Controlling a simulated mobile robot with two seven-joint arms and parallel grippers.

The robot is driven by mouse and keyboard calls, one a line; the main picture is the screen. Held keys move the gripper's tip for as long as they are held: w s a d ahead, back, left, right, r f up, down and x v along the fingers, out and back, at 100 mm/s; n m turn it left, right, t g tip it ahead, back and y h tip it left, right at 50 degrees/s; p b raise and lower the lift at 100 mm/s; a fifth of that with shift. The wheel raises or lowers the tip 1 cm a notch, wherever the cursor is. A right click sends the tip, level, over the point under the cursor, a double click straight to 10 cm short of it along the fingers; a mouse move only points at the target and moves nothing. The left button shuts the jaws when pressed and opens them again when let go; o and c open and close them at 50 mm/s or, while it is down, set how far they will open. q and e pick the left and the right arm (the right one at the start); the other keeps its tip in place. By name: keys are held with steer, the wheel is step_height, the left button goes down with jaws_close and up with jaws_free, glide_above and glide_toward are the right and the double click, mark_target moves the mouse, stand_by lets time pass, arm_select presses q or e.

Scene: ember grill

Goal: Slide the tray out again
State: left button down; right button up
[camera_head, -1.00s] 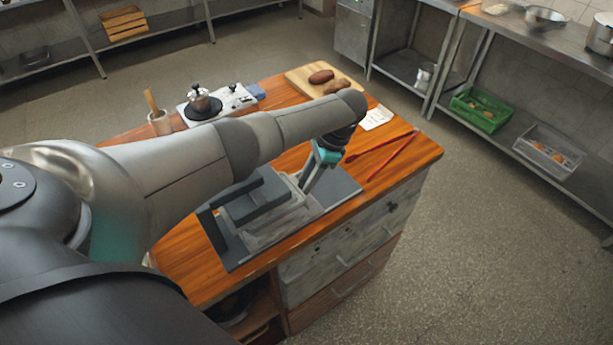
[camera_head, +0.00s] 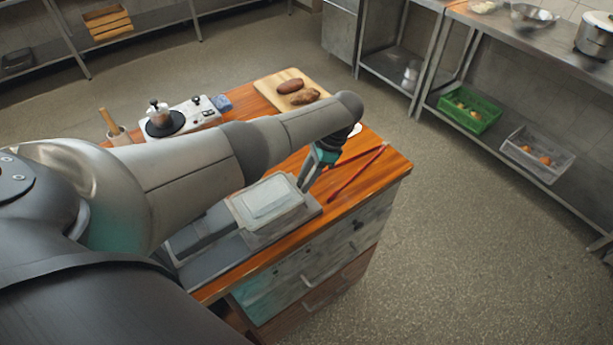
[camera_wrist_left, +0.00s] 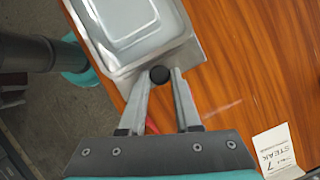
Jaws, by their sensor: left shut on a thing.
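The tray (camera_head: 287,226) is a grey metal plate with a pale rectangular metal pan (camera_head: 268,198) on it. It sticks out to the right of the dark grey grill frame (camera_head: 200,240) on the wooden counter. My left gripper (camera_head: 304,184) is at the tray's far right side. In the left wrist view, my left gripper (camera_wrist_left: 160,80) has its fingertips closed around a dark round knob (camera_wrist_left: 159,74) at the edge of the tray (camera_wrist_left: 190,52). The pan (camera_wrist_left: 135,25) shows beyond it. My left arm hides part of the grill. My right gripper is not in view.
Red tongs (camera_head: 358,172) lie right of the gripper. A cutting board (camera_head: 270,86) with brown potato-like items and a hotplate (camera_head: 185,118) with a pot are at the back. A white card (camera_wrist_left: 277,150) reading "STEAK" shows in the left wrist view. The counter's front edge is close.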

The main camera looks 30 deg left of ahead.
arm_select(q)
steer(key=c, duration=0.6)
jaws_free()
steer(key=v, duration=1.5)
steer(key=shift+p, duration=0.45)
steer(key=shift+r, duration=0.1)
